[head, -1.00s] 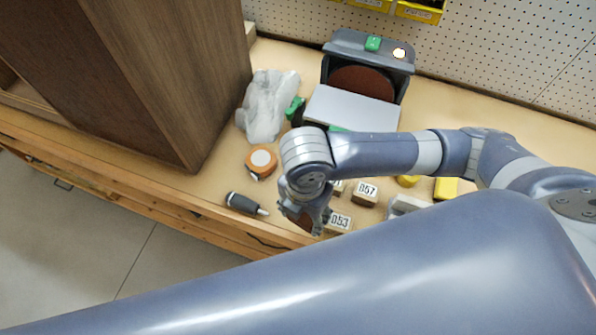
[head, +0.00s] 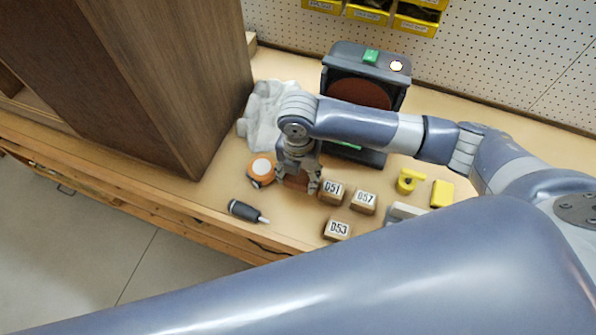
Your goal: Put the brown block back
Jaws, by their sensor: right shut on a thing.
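My right gripper (head: 298,186) is over the bench, left of the numbered blocks. It is shut on a reddish-brown block (head: 296,182), which shows only in part between the fingers. Whether the block touches the bench top is hard to tell. Three wooden blocks with white labels lie to its right: D51 (head: 332,192) close beside the gripper, D57 (head: 363,202) further right, and D53 (head: 337,229) nearer the front edge. My left gripper is not in view.
An orange tape measure (head: 261,170) and a dark screwdriver (head: 247,211) lie left of the gripper. A grey crumpled cloth (head: 262,117) and a sander (head: 365,65) are behind. A tall brown cabinet (head: 165,70) stands left. Yellow items (head: 442,193) lie right.

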